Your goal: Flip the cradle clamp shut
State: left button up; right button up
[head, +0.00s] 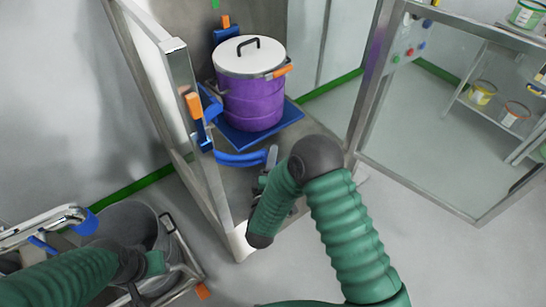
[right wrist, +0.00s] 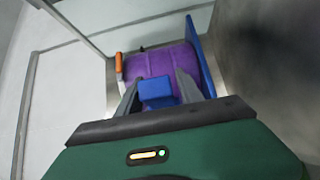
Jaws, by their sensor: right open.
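The cradle clamp shows in the head view as a blue curved bar (head: 240,158), swung out in front of a purple drum (head: 252,103) with a white lid. The drum stands upright on a blue platform (head: 283,118). My right gripper (head: 269,165) is at the bar's right end, partly hidden by my own arm. In the right wrist view my right gripper (right wrist: 156,80) is open, its grey fingers on either side of a blue block (right wrist: 157,90), with the drum (right wrist: 168,60) behind. I cannot tell whether they touch the block. My left arm is at lower left; its fingers cannot be made out.
A metal door frame (head: 196,140) with an orange-and-blue handle (head: 196,112) stands left of the drum. A grey bin (head: 128,226) in a metal cart is at lower left. A glass panel frame (head: 420,195) stands right. Open floor lies at lower right.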

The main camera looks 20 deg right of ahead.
jog(key=shift+w+d, duration=0.45)
jog(key=shift+w, duration=0.15)
jog(key=shift+a, duration=0.3)
jog(key=shift+c, duration=1.7)
grip_shut()
jog(key=shift+d, duration=0.1)
jog(key=shift+f, duration=0.1)
